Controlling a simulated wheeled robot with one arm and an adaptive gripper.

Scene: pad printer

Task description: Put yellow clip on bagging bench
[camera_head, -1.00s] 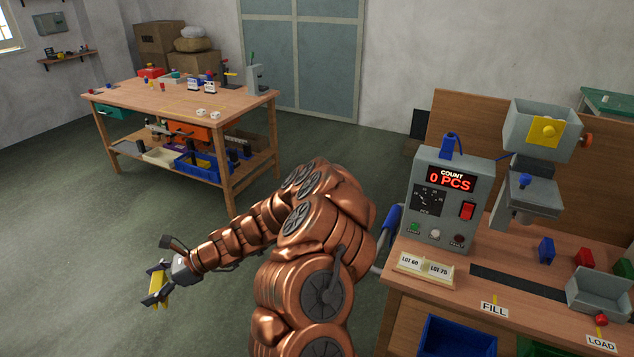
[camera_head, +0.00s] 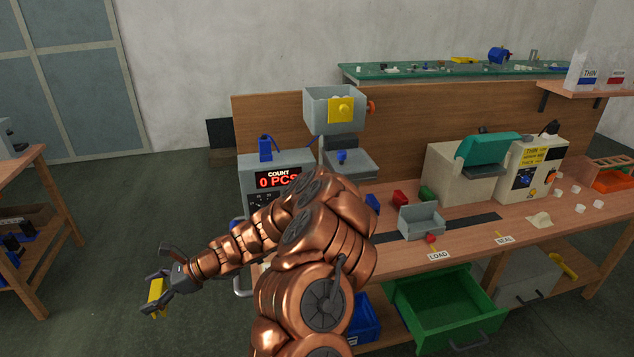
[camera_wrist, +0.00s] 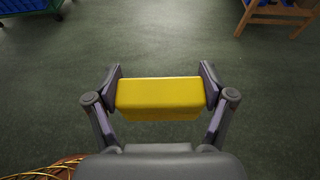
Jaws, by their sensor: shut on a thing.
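My gripper (camera_head: 160,287) is shut on a yellow clip (camera_wrist: 160,93). In the wrist view the clip is a plain yellow block held crosswise between both fingers, over the green floor. In the head view my gripper is at the lower left, out over open floor. It is apart from and to the left of the bagging bench. The wooden bagging bench (camera_head: 572,222) fills the middle and right, with LOAD and SEAL labels on its front edge. My arm hides part of its left end.
The counter (camera_head: 272,180) and hopper (camera_head: 325,105) stand at the bench's left, the sealer (camera_head: 460,170) further right. A grey tray (camera_head: 420,222) sits near LOAD. A green drawer (camera_head: 445,305) sticks out below. Bare bench top lies right of SEAL. Another wooden table (camera_head: 20,165) is at far left.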

